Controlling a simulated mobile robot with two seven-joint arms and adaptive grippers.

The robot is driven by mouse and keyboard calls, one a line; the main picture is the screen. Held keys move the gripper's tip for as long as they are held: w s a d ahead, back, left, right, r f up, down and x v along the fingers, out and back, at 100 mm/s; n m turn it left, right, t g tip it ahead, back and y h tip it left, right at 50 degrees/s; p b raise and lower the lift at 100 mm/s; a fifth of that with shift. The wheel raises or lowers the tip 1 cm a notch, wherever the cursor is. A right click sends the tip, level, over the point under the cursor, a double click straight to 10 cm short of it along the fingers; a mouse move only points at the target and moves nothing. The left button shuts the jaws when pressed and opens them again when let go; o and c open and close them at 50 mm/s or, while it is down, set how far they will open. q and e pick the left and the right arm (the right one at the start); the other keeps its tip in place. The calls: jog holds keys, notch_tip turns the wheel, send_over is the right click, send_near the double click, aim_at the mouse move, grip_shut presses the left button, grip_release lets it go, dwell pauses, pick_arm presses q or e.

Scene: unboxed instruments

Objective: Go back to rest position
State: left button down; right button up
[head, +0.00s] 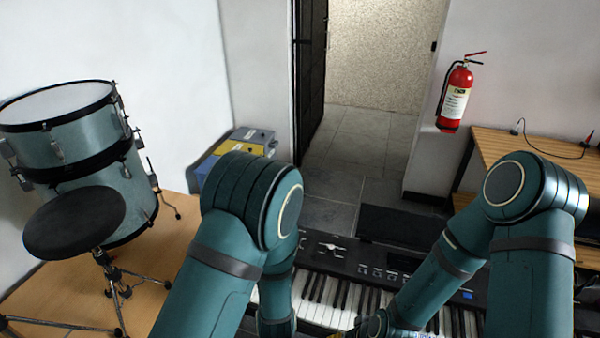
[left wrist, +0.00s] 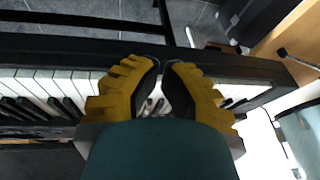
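In the head view, my left arm (head: 225,245) and my right arm (head: 530,255) are bent over a keyboard (head: 335,295). In the left wrist view, my left gripper (left wrist: 162,66) has yellow fingers with dark pads. Its fingertips come together with only a sliver between them, and keys show through the gap lower down, so it holds nothing. It hangs over the keyboard. The left gripper is hidden in the head view. Only small yellow bits of my right gripper (head: 400,322) show at the bottom edge; its fingers cannot be made out.
A drum (head: 75,130) and a black stool (head: 75,222) stand at the left. A blue and yellow case (head: 240,145) lies by the wall. A wooden table (head: 530,155) is at the right, below a fire extinguisher (head: 456,95). Tiled floor leads through the doorway (head: 370,140).

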pick_arm(q)
jog(key=s+a+f+n+g+h+b, duration=0.1)
jog(key=s+a+f+n+h+b, duration=0.3)
jog(key=s+f+b, duration=0.2)
jog(key=shift+f+n+g+h+b, duration=0.3)
jog(key=shift+f+g+h+b, duration=0.05)
jog(key=shift+g+h+b, duration=0.05)
jog(key=shift+s, duration=0.1)
dwell(0.4)
